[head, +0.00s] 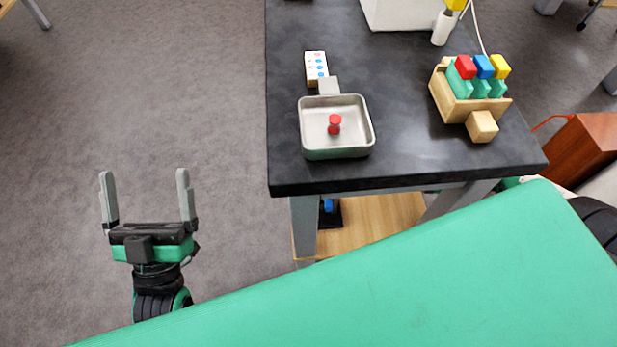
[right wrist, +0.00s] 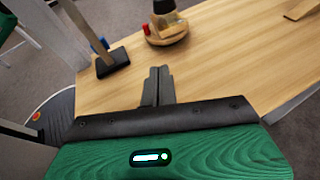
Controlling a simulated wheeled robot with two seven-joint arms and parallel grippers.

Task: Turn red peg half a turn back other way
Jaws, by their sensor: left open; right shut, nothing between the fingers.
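A red peg (head: 334,124) stands in a shallow metal tray (head: 336,152) near the front left of the dark table (head: 405,167). My left gripper (head: 145,185) is open and empty over the floor, left of the table and well apart from the peg. My right gripper (right wrist: 159,72) is shut and empty above a pale wooden surface (right wrist: 220,60) in the right wrist view. It does not show in the head view. A small red piece (right wrist: 146,30) shows beside a round wooden object (right wrist: 167,36); I cannot tell whether it is a peg.
A grey block (head: 328,86) and a card with coloured dots (head: 316,68) lie behind the tray. A wooden box (head: 452,105) with coloured blocks stands right, a loose wooden block (head: 482,127) before it. A dark-based stand (right wrist: 112,62) is on the wooden surface.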

